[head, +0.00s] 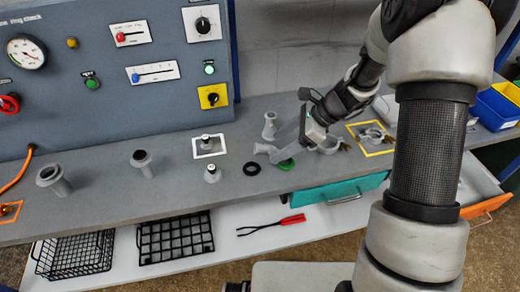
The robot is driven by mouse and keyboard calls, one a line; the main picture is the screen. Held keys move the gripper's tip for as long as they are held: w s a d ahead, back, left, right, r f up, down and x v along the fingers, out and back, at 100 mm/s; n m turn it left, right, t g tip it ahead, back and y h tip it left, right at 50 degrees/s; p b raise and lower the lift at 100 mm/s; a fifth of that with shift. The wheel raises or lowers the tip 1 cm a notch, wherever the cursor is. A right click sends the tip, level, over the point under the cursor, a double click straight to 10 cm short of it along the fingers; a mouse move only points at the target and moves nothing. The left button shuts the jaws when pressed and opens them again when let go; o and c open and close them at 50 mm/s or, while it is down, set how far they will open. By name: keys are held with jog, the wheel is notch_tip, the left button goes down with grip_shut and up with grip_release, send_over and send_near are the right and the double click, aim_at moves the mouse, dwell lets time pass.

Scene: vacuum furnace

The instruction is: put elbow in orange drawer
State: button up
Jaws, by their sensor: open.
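A grey flanged pipe fitting (266,149), which looks like the elbow, lies on the grey bench just left of my gripper and is partly hidden by it. My gripper (308,138) is open and low over the bench, pointing down beside this fitting. Whether the fingers touch it or stand around it cannot be told. The orange drawer (487,205) is pulled out under the bench at the far right. Its pale inside shows in part; my arm hides its left side.
A teal drawer (345,191) is slightly out below the bench. A black ring (251,169), a small grey piece (212,173) and upright grey fittings (53,180) stand on the bench. A yellow-framed spot (391,151) holds a clamp. Blue and yellow bins (494,110) are at right.

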aim_at(272, 149)
jog(key=x, duration=0.3)
jog(key=shift+w+a+f, duration=0.1)
jog(key=shift+w+a, duration=0.05)
jog(key=shift+a, duration=0.25)
jog(key=c, duration=1.2)
